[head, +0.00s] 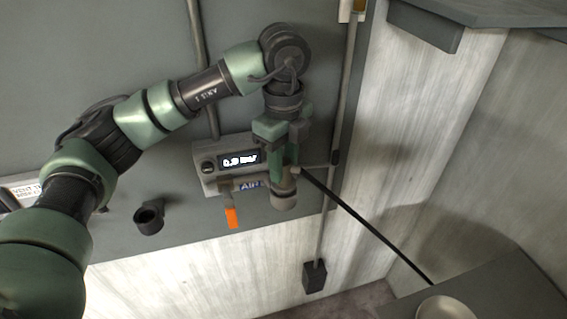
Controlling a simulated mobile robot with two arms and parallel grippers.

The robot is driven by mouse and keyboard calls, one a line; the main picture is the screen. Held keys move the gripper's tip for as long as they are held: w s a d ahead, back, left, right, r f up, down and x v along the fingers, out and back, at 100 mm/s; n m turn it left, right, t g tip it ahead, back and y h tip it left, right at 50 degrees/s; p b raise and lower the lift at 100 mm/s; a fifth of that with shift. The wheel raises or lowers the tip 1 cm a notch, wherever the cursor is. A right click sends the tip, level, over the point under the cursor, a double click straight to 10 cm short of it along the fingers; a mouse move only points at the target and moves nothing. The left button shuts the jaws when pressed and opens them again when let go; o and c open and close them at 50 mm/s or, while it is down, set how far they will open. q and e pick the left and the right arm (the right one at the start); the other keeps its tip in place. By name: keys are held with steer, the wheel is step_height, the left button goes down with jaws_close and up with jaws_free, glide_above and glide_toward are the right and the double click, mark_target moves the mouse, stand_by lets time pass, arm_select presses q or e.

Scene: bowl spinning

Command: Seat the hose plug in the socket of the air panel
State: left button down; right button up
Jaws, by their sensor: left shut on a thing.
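My left gripper (287,168) points down at the panel's right end and is shut on the hose plug. The fingers hide most of the plug. A black hose (365,224) runs from there to the lower right. A pale grey cylinder (284,192) shows just below the fingers; I cannot tell whether it is plug or socket, or whether the plug is seated. My right gripper is not in view.
An empty black ring holder (149,217) is on the wall left of the panel. A vertical conduit (340,120) runs right of my gripper to a black box (315,276). A dark counter (500,285) with a pale bowl (447,308) is at lower right.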

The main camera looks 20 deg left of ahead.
arm_select(q)
steer(key=shift+f+b, duration=0.4)
stand_by(0.3)
steer(key=c, duration=1)
jaws_free()
steer(key=shift+o, duration=0.2)
step_height(320, 180, up, 8)
steer(key=shift+f+b, duration=0.1)
steer(key=shift+b, duration=0.5)
